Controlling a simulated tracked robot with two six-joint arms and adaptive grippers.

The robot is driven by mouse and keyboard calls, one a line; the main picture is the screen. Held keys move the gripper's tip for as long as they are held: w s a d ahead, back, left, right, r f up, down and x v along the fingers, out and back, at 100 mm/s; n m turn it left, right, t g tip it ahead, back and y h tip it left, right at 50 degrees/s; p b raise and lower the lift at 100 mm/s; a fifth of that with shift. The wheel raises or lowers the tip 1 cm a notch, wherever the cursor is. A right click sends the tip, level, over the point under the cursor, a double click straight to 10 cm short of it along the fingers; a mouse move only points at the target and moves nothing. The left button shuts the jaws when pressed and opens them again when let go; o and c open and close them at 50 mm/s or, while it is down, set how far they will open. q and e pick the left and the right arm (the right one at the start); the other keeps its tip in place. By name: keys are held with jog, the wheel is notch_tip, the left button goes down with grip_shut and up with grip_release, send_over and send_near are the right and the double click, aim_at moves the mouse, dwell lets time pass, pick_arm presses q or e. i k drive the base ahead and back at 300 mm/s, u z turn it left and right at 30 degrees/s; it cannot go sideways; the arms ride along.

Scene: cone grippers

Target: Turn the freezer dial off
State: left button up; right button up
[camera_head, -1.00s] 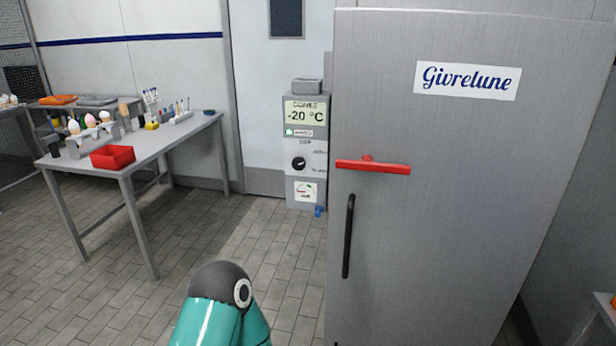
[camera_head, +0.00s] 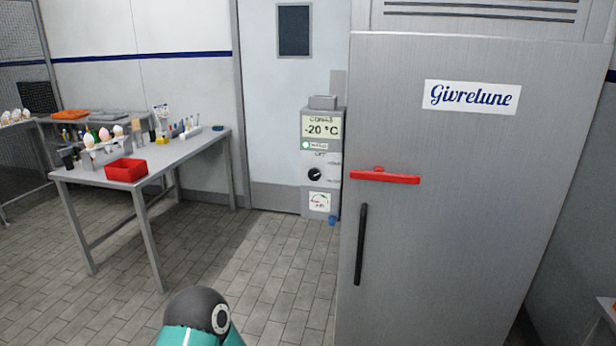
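The freezer dial (camera_head: 315,174) is a round black knob on a white plate of a narrow grey control box (camera_head: 333,190), left of the big freezer. Its pointer looks tilted toward the upper right, though it is small. A display (camera_head: 321,128) above it reads -20 °C, with a small green light below. The large grey freezer (camera_head: 455,220) carries a "Givrelune" sign, a red horizontal bar (camera_head: 385,177) and a black vertical handle (camera_head: 361,244). A teal and black part of my own arm shows at the bottom. Neither gripper is in view.
A steel table (camera_head: 185,160) with a red bin (camera_head: 126,169), ice-cream cones and small tools stands at the left. The tiled floor (camera_head: 250,270) before the control box is clear. A pale door (camera_head: 290,110) is behind the box.

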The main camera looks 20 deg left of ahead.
aim_at(314, 175)
jog(key=i, duration=0.85)
jog(key=z, duration=0.05)
